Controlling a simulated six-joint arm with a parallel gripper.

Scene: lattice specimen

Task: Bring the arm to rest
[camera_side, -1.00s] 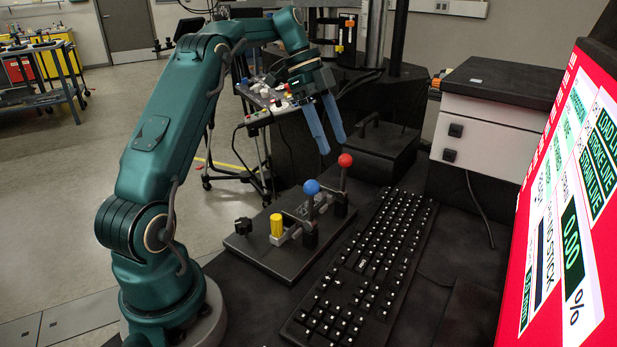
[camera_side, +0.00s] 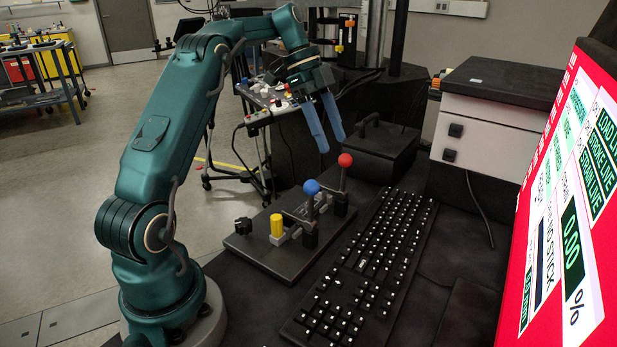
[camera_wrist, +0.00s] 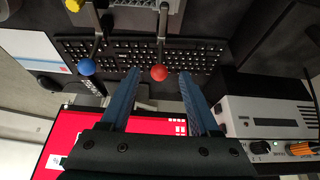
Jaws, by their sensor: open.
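My gripper (camera_side: 328,124) hangs above the control plate with its two blue fingers apart and nothing between them. In the side view the fingers point down, above and behind the red-knobbed lever (camera_side: 345,161). The blue-knobbed lever (camera_side: 311,188) stands beside it, nearer the camera. In the wrist view my gripper (camera_wrist: 157,78) shows open, with the red knob (camera_wrist: 159,72) seen beyond and between the fingertips. The blue knob (camera_wrist: 87,67) is left of the fingers there. The gripper looks clear of both knobs.
The dark plate (camera_side: 262,257) carries the levers, a yellow cylinder (camera_side: 277,225) and a black knob (camera_side: 243,226). A keyboard (camera_side: 365,265) lies right of it. A red-framed screen (camera_side: 570,190) and a white-and-black box (camera_side: 490,125) stand at right. A dark block (camera_side: 385,143) sits behind.

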